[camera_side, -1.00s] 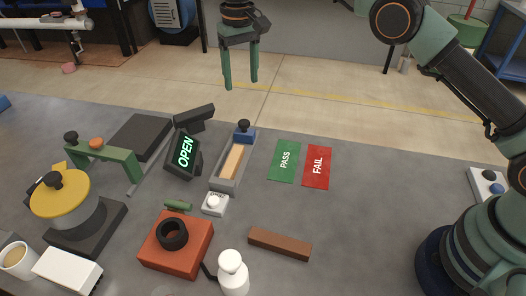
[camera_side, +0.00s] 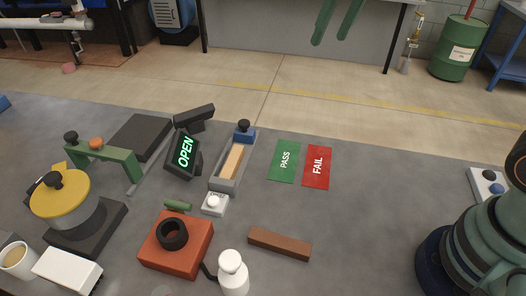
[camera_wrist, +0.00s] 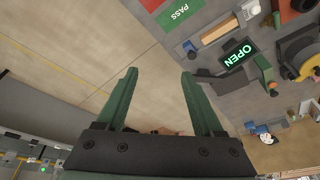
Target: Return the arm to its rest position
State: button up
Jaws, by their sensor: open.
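My gripper (camera_side: 335,22) is at the top edge of the side view, high above the table and beyond its far edge. Only its two green fingers show there. In the wrist view my gripper (camera_wrist: 160,75) has its fingers apart with nothing between them. The rest of my raised arm is mostly out of the side view.
On the grey table (camera_side: 360,235) are a green PASS card (camera_side: 285,161), a red FAIL card (camera_side: 317,167), a brown bar (camera_side: 279,244), a tray (camera_side: 232,163), an OPEN display (camera_side: 184,152) and a red block (camera_side: 176,243). The air around my gripper looks clear.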

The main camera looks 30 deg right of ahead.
jog(key=s+d+f+t, duration=0.1)
jog(key=s+d+f, duration=0.1)
jog(key=s, duration=0.4)
jog(key=s+d+f+t, duration=0.1)
jog(key=s+d+f, duration=0.1)
jog(key=s, duration=0.4)
jog(key=shift+s+d+f, duration=0.25)
jog(key=shift+d+f, duration=0.1)
jog(key=shift+f, duration=0.55)
